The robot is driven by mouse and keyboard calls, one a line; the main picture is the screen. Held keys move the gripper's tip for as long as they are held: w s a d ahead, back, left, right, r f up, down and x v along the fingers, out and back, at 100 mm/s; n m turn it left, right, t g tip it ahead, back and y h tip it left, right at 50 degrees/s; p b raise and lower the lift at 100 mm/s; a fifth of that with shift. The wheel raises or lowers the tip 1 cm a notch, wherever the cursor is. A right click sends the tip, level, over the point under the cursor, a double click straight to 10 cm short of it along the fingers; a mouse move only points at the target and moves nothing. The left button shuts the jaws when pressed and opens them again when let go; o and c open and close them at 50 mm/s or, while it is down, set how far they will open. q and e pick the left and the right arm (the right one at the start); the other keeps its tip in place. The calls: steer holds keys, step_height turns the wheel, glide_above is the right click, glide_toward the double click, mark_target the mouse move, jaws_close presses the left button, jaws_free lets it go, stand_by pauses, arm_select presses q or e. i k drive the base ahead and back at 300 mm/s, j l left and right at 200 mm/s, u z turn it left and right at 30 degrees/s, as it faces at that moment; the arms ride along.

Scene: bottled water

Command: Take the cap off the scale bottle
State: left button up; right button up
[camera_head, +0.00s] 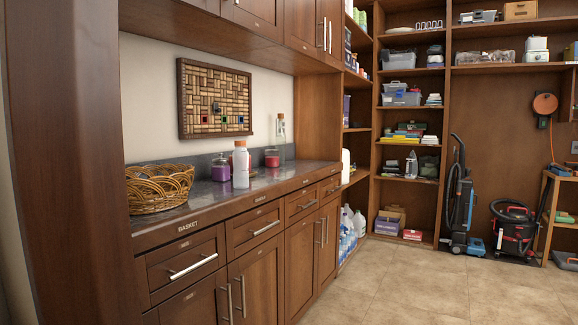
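A white bottle (241,167) stands upright on the dark countertop, with a small brownish-orange cap (240,144) on its top. A taller clear bottle (280,138) with a light brown top stands farther back on the counter, near the wall. I cannot tell from markings which one is the scale bottle. Neither of my grippers shows in the head view.
Upper cabinets (255,20) hang above. The tiled floor (430,285) is clear. Vacuum cleaners (459,200) (513,228) stand by the back shelves.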

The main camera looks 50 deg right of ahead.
mark_target(240, 154)
steer(key=z, duration=1.2)
steer(key=i+l+u, duration=0.1)
steer(key=l+u, duration=0.25)
steer(key=i+l+u, duration=0.1)
steer(key=u, duration=0.2)
steer(key=i+l+u, duration=0.15)
steer(key=l, duration=0.45)
steer(key=l+u, duration=0.2)
steer(key=l, duration=0.4)
steer(key=i+l+u, duration=0.2)
steer(key=l, duration=2.15)
steer(key=k+j, duration=0.05)
steer(key=k, duration=0.1)
